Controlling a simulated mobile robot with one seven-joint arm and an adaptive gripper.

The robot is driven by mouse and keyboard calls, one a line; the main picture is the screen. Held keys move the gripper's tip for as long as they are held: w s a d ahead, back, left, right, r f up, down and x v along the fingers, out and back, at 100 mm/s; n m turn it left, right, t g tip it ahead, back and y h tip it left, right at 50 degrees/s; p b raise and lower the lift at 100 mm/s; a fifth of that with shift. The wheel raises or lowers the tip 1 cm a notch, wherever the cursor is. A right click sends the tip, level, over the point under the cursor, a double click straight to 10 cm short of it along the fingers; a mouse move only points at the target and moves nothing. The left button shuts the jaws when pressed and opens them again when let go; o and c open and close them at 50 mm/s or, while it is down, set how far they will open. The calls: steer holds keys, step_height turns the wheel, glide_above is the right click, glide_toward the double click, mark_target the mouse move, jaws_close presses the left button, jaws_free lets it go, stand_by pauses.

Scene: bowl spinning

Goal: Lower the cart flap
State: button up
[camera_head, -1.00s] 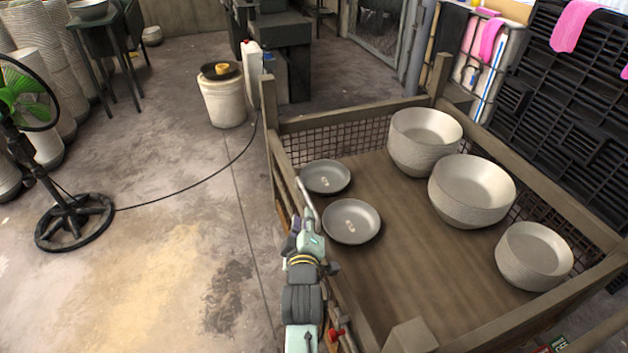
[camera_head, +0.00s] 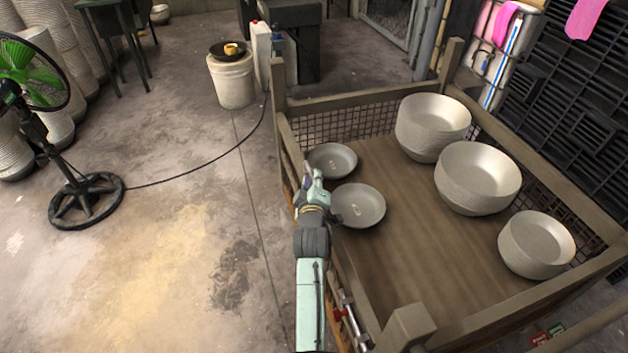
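The wooden cart (camera_head: 375,100) with mesh sides stands at centre right. Its left side, between the back-left post (camera_head: 278,85) and the front-left post (camera_head: 408,325), appears to carry the flap. A brown rail, seemingly the flap's edge (camera_head: 289,138), shows at the far end of that side; my arm hides much of the rest. How far the flap is tilted cannot be told. My gripper (camera_head: 308,172) is at this left side, near the two shallow bowls. Its fingers are small and overlap the rail, so contact and opening are unclear.
Two shallow bowls (camera_head: 333,160) (camera_head: 357,205) lie on the cart floor near the left edge. Stacks of bowls (camera_head: 432,125) (camera_head: 478,178) (camera_head: 536,245) stand to the right. A white bucket (camera_head: 232,82) and a fan (camera_head: 85,200) with a cable stand left; floor between is clear.

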steer(key=shift+c, duration=0.6)
jaws_close()
